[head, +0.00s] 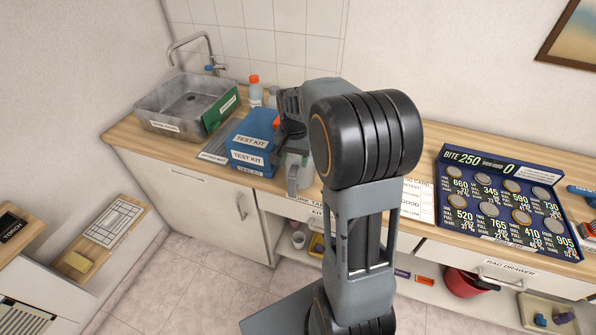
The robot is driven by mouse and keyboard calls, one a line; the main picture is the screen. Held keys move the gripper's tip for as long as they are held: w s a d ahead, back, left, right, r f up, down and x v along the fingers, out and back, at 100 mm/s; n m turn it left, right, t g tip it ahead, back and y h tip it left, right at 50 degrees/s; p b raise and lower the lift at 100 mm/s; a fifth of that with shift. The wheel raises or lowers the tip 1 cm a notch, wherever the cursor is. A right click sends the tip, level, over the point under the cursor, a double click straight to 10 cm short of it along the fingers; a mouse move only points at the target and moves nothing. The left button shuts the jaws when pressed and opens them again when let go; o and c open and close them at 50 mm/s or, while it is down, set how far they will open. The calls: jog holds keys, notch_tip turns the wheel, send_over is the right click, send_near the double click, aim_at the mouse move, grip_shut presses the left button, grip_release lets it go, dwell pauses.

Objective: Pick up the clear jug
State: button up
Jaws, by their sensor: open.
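A greyish, see-through vessel with a handle, which looks like the clear jug (297,178), stands near the front edge of the worktop, right of the blue test kit boxes. My arm covers its right side and much of its top. My gripper (291,131) is just above and behind it in the picture, pointing down. It is open, and its fingertips are partly hidden. I cannot tell whether it touches the jug.
Blue test kit boxes (250,143) stand close on the left, with an orange-capped bottle (255,91) behind. A metal sink (160,123) is further left. A dark board of discs (500,205) lies on the right of the worktop. A red bucket (462,283) is below.

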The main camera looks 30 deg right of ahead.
aim_at(294, 167)
jog(key=shift+f+p, duration=0.35)
jog(key=shift+f, duration=2.05)
grip_shut()
